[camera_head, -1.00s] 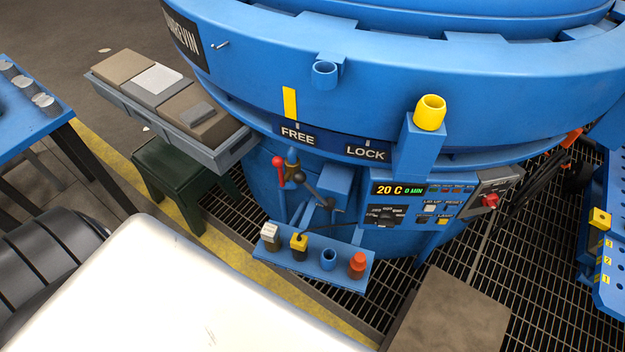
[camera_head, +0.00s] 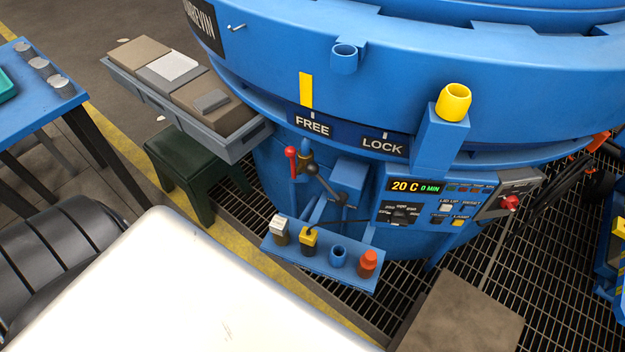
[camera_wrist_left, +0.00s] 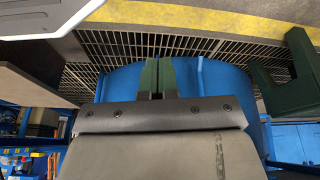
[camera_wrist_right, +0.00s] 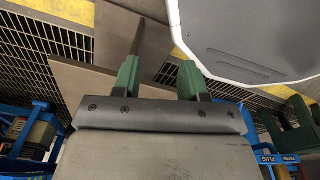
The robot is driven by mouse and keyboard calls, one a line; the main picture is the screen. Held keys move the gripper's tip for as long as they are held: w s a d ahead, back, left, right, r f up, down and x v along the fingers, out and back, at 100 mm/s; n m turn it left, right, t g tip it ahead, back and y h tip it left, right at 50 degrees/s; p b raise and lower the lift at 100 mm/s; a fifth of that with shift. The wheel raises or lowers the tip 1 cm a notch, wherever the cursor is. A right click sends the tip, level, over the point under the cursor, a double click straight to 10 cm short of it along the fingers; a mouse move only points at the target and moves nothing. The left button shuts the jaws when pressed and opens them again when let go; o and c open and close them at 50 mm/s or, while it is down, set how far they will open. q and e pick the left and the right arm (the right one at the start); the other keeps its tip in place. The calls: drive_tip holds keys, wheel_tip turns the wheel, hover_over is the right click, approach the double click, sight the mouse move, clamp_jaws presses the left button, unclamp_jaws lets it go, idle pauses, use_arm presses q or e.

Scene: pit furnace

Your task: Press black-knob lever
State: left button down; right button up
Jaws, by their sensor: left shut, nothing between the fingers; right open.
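The black-knob lever (camera_head: 327,185) is on the front of the blue furnace, in the head view. Its round black knob (camera_head: 311,169) points up and left from a pivot on a blue bracket. A red-knob lever (camera_head: 291,155) stands upright just left of it. Neither gripper shows in the head view. In the left wrist view, my left gripper (camera_wrist_left: 157,64) is shut and empty, its green fingers together in front of a blue surface. In the right wrist view, my right gripper (camera_wrist_right: 160,78) is open and empty above the floor. No lever can be made out in either wrist view.
A blue shelf (camera_head: 346,268) with several coloured items juts out below the levers. A control panel (camera_head: 440,205) is to their right. A green stool (camera_head: 180,165) and a grey tray (camera_head: 235,142) of blocks stand left. A blue table (camera_head: 25,125) is at far left.

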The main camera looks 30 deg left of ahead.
use_arm(q)
drive_tip(key=w+a+r+n+t+b, duration=0.3)
drive_tip(key=w+n+t+b, duration=0.15)
drive_tip(key=w, duration=0.75)
drive_tip(key=w+r+n+t+h+b, duration=0.2)
drive_tip(key=w+r+n+t+b, duration=0.4)
drive_tip(key=w+r, duration=0.45)
drive_tip(key=w+a+r+n+t+h+b, duration=0.1)
drive_tip(key=a+r+n+t+h, duration=0.4)
drive_tip(key=r, duration=0.6)
drive_tip(key=a+n+b, duration=0.1)
drive_tip(key=a+n, duration=0.1)
drive_tip(key=shift+w+a+n+t, duration=0.2)
drive_tip(key=shift+a+n+t, duration=0.05)
drive_tip(key=shift+n+t, duration=0.1)
use_arm(e)
drive_tip(key=w+a+r+t, duration=0.1)
drive_tip(key=w+r, duration=0.4)
drive_tip(key=w, duration=0.7)
drive_tip(key=shift+w+a+r, duration=0.25)
drive_tip(key=shift+a+r, duration=0.1)
drive_tip(key=shift+a, duration=0.2)
use_arm(q)
drive_tip(key=s+d+r+x, duration=0.1)
drive_tip(key=d+x, duration=0.1)
drive_tip(key=x, duration=1.1)
drive_tip(key=shift+b, duration=0.35)
use_arm(e)
drive_tip(key=shift+w+r, duration=0.1)
drive_tip(key=shift+r, duration=0.65)
